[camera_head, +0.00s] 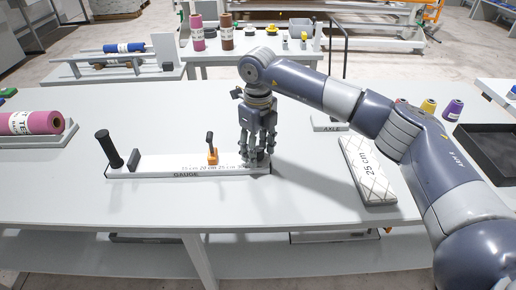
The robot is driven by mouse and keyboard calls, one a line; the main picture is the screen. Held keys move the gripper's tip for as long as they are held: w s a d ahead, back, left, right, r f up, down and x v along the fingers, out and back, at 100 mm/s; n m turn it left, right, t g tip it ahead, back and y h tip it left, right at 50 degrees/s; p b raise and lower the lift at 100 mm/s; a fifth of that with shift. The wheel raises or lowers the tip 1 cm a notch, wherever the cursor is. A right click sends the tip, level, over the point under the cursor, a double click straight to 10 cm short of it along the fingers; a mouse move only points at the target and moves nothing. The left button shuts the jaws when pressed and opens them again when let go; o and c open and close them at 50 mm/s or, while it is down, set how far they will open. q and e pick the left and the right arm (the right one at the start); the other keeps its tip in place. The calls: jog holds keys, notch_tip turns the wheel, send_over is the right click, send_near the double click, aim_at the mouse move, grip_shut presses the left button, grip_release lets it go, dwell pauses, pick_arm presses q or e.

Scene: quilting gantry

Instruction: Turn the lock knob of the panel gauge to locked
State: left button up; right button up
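The panel gauge (150,166) is a long white bar marked "GAUGE" with a printed cm scale, lying flat on the table. A black upright handle (118,150) stands at its left end. An orange slider with a dark lever (212,152) stands near its middle. My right gripper (256,162) points down over the bar's right end, its fingers at or just above the surface. The lock knob is not clearly seen; the fingers may cover it. Whether the fingers are closed on something is too small to tell. My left gripper is out of view.
A white quilted block marked "25 cm" (368,170) lies right of my gripper. An "AXLE" plate (329,124) lies behind my arm. A pink roll (30,123) sits on a tray at left, and a black tray (488,150) at far right. The table front is clear.

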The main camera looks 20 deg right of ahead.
aim_at(258, 149)
notch_tip(258, 149, up, 12)
dwell(0.6)
